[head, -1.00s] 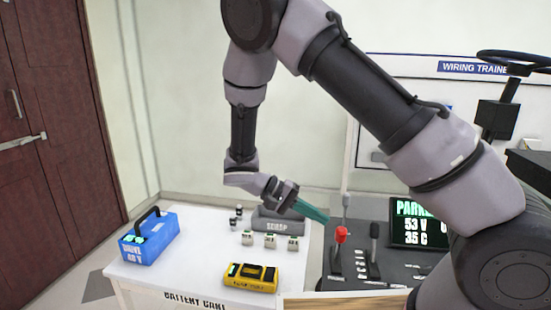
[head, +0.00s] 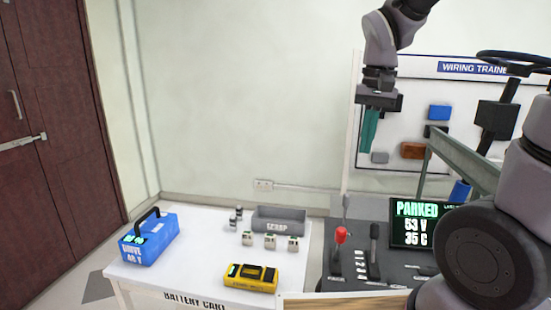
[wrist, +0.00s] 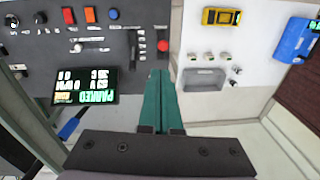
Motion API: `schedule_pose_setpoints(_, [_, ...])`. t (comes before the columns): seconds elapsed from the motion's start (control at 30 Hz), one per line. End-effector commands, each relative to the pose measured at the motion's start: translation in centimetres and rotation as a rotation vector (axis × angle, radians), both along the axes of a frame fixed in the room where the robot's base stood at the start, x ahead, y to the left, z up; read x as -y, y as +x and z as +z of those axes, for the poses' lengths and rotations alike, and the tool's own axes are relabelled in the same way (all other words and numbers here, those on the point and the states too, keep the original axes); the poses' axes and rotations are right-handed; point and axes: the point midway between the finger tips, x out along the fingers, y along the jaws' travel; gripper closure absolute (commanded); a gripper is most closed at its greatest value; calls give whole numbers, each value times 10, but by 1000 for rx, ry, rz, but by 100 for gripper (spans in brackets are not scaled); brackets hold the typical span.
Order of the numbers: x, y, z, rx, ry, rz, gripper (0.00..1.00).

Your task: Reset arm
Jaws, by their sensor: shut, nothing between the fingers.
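My gripper (head: 370,128) hangs in the air at the upper right of the head view, in front of the wiring trainer board. Its green fingers point down and are shut with nothing between them. In the wrist view the fingers (wrist: 160,100) lie together, above the gap between the dark console and the white cart. My arm reaches up out of the top of the head view and comes back in at the right edge.
The battery cart (head: 190,265) holds a blue drive battery (head: 150,240), a yellow device (head: 250,278), several small blocks and a grey scrap tray (head: 279,219). The wiring trainer (head: 430,100) stands behind.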

Motion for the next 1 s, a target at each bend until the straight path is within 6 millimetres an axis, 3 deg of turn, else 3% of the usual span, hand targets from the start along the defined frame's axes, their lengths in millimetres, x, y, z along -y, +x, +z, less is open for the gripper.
schedule_pose_setpoints(0.2, [23, -20, 45, 219, 108, -40, 100])
schedule_pose_setpoints(0.43, [40, -42, 79, 440, 149, -70, 100])
schedule_pose_setpoints(0.63, [45, -53, 92, 542, 150, -82, 100])
schedule_pose_setpoints(1.0, [46, -54, 93, 556, 148, -83, 100])
